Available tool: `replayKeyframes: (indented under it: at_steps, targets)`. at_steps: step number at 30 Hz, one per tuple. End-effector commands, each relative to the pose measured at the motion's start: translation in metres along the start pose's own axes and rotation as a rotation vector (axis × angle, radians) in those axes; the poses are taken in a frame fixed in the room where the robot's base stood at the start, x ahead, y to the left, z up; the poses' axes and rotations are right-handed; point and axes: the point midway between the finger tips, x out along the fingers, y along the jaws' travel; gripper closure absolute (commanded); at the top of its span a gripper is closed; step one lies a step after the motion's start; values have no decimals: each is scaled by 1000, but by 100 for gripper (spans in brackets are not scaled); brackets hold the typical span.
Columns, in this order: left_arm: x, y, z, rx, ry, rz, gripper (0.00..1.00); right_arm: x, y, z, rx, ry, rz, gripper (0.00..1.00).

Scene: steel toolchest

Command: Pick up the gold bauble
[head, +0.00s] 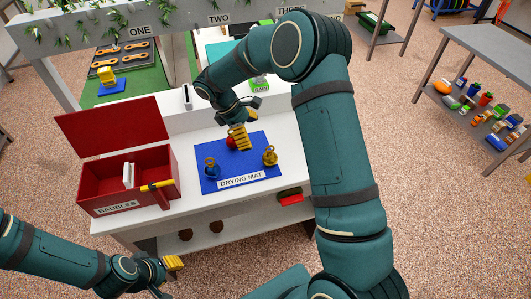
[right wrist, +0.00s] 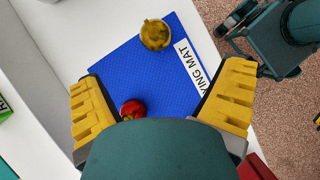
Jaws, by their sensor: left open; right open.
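The gold bauble (head: 270,157) stands on the right part of the blue drying mat (head: 243,187). In the right wrist view the gold bauble (right wrist: 155,34) lies beyond my fingertips, near the top. A red bauble (head: 231,143) and a blue bauble (head: 212,170) are also on the mat. The red one (right wrist: 133,108) shows partly behind my wrist housing. My right gripper (head: 240,137) is open and empty above the back of the mat, its yellow fingers (right wrist: 160,75) spread wide. My left gripper (head: 172,264) is open at the lower left, away from the mat.
The white bench (head: 200,205) is clear between box and mat. A grey side table stands right.

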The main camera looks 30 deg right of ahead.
Motion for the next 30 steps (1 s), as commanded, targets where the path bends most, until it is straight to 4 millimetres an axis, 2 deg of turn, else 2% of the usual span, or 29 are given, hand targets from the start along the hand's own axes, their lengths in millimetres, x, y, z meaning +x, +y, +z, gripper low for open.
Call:
replayKeyframes:
  at_steps: [4,9,15,23,30]
  targets:
    - [2,-1,1,0,-2,0,61,11,4,4,-2,-20,4,6]
    - [6,-2,3,1,-5,0,61,45,3,4,-2,-21,1,6]
    - [8,-3,4,2,-8,1,61,75,3,5,-1,-19,2,6]
    - [9,-4,5,3,-10,1,61,88,4,5,0,-17,2,6]
    - [14,-5,7,4,-13,1,61,120,9,4,-1,-17,0,6]
